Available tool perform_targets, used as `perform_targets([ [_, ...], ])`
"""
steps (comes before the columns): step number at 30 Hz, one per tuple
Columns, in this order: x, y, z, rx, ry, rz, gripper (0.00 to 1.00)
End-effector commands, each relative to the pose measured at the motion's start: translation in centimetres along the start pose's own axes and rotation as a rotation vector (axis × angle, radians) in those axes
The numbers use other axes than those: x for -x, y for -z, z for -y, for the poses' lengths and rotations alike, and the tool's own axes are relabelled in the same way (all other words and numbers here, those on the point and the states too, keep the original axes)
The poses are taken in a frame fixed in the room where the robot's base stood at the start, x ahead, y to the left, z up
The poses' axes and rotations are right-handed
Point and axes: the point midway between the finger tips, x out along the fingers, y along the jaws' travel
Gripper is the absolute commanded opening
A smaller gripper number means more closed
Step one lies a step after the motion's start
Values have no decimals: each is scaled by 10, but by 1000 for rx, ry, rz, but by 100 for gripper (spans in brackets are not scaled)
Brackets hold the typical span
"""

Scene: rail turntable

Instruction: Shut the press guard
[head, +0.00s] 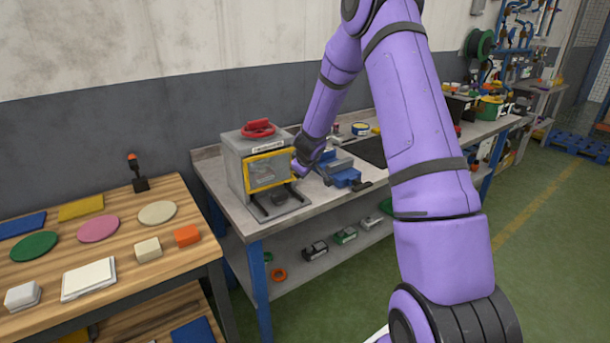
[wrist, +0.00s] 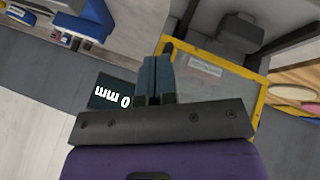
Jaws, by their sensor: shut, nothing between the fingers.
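The press (head: 236,165) is a grey box with a red handwheel (head: 257,129) on top, standing on the grey workbench. Its guard (head: 268,153) is a yellow frame with a clear panel, at the front of the press. I cannot tell whether it sits fully against the body. In the wrist view the guard's frame (wrist: 217,64) runs to the right of my fingers, with a dark knob at its near corner. My gripper (wrist: 157,62) is shut and empty, its fingertips close to that corner; contact is unclear. In the head view my gripper (head: 299,169) is beside the guard's right edge.
A blue vise (head: 345,177) stands just right of my gripper on the workbench. A wooden table (head: 190,215) with coloured discs and blocks stands at left. A small display reading 0 mm (wrist: 113,95) shows in the wrist view. My arm hides part of the bench.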

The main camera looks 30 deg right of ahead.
Motion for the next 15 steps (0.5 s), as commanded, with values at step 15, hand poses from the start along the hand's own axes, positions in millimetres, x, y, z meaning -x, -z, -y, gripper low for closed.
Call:
perform_targets([
  [15,-15,18,-14,101,51,-57,0],
])
